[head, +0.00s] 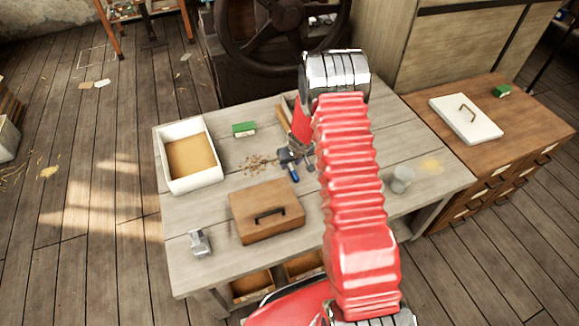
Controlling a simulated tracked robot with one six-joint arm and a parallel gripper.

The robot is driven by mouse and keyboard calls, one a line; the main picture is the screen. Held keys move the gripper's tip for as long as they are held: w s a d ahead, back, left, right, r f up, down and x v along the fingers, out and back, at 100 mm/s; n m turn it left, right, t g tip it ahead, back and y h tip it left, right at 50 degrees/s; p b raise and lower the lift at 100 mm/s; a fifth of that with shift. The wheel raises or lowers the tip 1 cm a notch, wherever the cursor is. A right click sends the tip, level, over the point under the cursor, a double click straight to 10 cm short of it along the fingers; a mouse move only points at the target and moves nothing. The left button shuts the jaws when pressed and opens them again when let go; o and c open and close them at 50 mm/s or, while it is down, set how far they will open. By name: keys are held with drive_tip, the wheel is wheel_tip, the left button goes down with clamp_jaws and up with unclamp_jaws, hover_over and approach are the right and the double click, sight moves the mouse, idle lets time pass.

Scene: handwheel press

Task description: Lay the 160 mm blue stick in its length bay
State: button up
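A small blue piece (294,176) shows at the fingers of my gripper (290,160), over the middle of the workbench. It may be the blue stick, but its full length does not show. The gripper is small here and partly behind my red arm, so I cannot tell whether it is shut on the blue piece or only close to it. A wooden edge (284,112), perhaps of a tray or rack, shows behind the gripper. My arm hides most of it, and no length bays can be made out.
The workbench (185,270) carries a white tray (164,177) with a tan floor, a green block (244,129), brown crumbs (257,162), a handled wooden box (266,212), a metal piece (200,242) and a grey cup (402,179). A handwheel press (283,25) stands behind.

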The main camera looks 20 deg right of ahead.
drive_tip(key=shift+w+f, duration=0.2)
drive_tip(key=shift+f, duration=0.35)
drive_tip(key=shift+c, duration=0.4)
clamp_jaws()
